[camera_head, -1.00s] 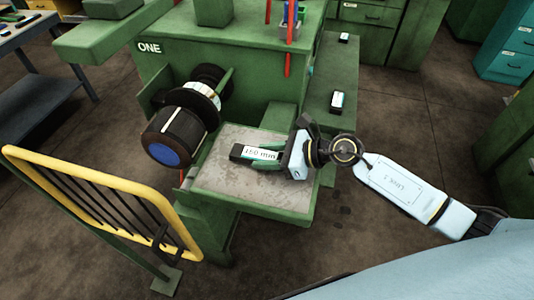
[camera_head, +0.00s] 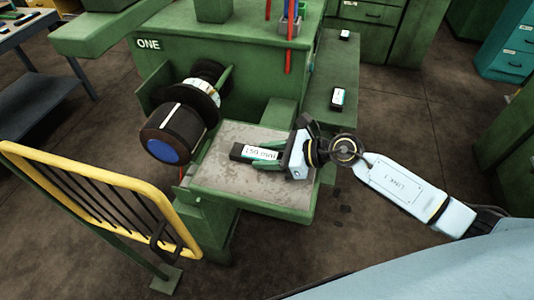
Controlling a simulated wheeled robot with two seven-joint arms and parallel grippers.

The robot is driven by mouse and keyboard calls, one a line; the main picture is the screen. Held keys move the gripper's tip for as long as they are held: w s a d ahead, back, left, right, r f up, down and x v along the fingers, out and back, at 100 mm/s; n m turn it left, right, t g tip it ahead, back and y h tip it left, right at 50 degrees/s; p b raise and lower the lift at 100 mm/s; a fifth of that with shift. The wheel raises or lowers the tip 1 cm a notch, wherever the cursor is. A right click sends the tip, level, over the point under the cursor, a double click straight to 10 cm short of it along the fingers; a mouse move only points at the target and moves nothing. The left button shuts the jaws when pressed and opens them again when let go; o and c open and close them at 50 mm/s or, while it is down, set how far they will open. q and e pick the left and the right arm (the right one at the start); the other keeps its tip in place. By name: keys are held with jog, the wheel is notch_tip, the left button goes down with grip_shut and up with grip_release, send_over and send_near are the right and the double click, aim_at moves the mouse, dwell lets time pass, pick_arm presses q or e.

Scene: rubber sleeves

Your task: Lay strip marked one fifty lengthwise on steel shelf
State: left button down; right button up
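The dark strip with a white label reading 150 mm (camera_head: 259,153) lies flat along the grey steel shelf (camera_head: 225,178) of the green machine, its long side running roughly left to right. My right gripper (camera_head: 263,153) reaches in from the right at shelf height. Its green fingers stand apart on the far and near sides of the strip and look open. The strip's right end is partly hidden by the gripper. My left gripper is out of view.
A dark roller with a blue end (camera_head: 168,151) stands left of the shelf. A yellow barrier (camera_head: 95,180) is at the lower left. Small labelled blocks (camera_head: 338,98) lie on the green side ledge (camera_head: 333,70). The shelf's front is bare.

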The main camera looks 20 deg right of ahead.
jog(key=o, duration=0.4)
jog(key=shift+o, duration=0.2)
jog(key=b+v, duration=0.2)
jog(key=v, duration=1)
jog(key=shift+s+d+f, duration=0.1)
jog(key=shift+s, duration=0.05)
jog(key=shift+s+d+r, duration=0.25)
jog(key=shift+d+r, duration=0.1)
jog(key=shift+d, duration=0.1)
